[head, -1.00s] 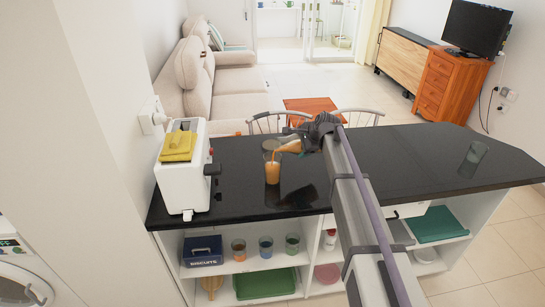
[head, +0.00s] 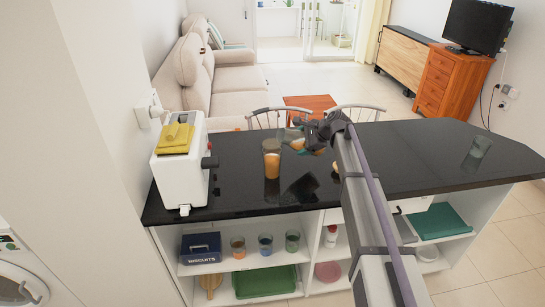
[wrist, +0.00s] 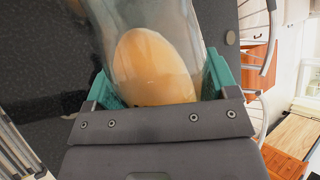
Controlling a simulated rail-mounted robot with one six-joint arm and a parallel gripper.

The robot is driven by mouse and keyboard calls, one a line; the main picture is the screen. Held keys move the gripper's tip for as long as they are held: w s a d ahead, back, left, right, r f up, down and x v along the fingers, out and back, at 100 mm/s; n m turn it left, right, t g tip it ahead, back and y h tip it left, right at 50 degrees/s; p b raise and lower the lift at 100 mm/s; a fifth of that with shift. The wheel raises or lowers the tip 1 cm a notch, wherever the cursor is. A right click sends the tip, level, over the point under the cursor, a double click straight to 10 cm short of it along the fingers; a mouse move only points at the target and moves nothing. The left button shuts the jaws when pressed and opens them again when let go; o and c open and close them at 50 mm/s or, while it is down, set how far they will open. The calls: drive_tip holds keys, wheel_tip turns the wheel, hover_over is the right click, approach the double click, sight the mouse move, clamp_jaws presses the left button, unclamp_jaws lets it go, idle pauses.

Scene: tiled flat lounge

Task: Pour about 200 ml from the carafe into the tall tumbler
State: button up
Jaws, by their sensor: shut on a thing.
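The tall tumbler (head: 272,166) stands upright on the black counter, right of the toaster. My gripper (head: 316,136) is just right of the tumbler, above the counter. It is shut on the clear glass carafe (head: 296,135), which leans with its mouth end towards the left. The wrist view shows the carafe (wrist: 146,35) between my teal fingers, with orange liquid inside. No stream shows between carafe and tumbler. My gripper and arm hide part of the carafe in the head view.
A white toaster (head: 181,165) with a yellow cloth (head: 176,137) stands at the counter's left end. An empty-looking glass (head: 480,147) stands far right. Chairs (head: 262,117) stand behind the counter. Shelves below hold several glasses, a blue tin (head: 201,248) and a green tray (head: 265,281).

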drive_tip(key=shift+s+a, duration=0.15)
drive_tip(key=shift+f+y+b, duration=0.2)
drive_tip(key=shift+y+b, duration=0.1)
drive_tip(key=shift+b, duration=0.3)
drive_tip(key=shift+f+y+b, duration=0.3)
drive_tip(key=shift+f+b, duration=0.25)
drive_tip(key=shift+b, duration=0.2)
drive_tip(key=shift+s+a+f+m+g+y+b, duration=0.1)
drive_tip(key=shift+a+f+m+g+y+b, duration=0.15)
drive_tip(key=shift+m+y+b, duration=0.4)
drive_tip(key=y+b, duration=0.1)
drive_tip(key=f+b, duration=0.1)
drive_tip(key=b, duration=0.1)
drive_tip(key=shift+a+m+g+y, duration=0.2)
drive_tip(key=shift+m+g+y, duration=0.15)
drive_tip(key=y+b, duration=0.1)
drive_tip(key=m+y+b, duration=0.1)
drive_tip(key=b, duration=0.1)
drive_tip(key=shift+d+r+y, duration=0.2)
drive_tip(key=shift+d+y, duration=0.1)
drive_tip(key=shift+r+m+y+b, duration=0.1)
drive_tip(key=shift+m+y+b, duration=0.6)
drive_tip(key=shift+b, duration=0.45)
drive_tip(key=shift+r+m+y+b, duration=0.3)
drive_tip(key=shift+r+m+y, duration=0.2)
drive_tip(key=shift+r+y, duration=0.4)
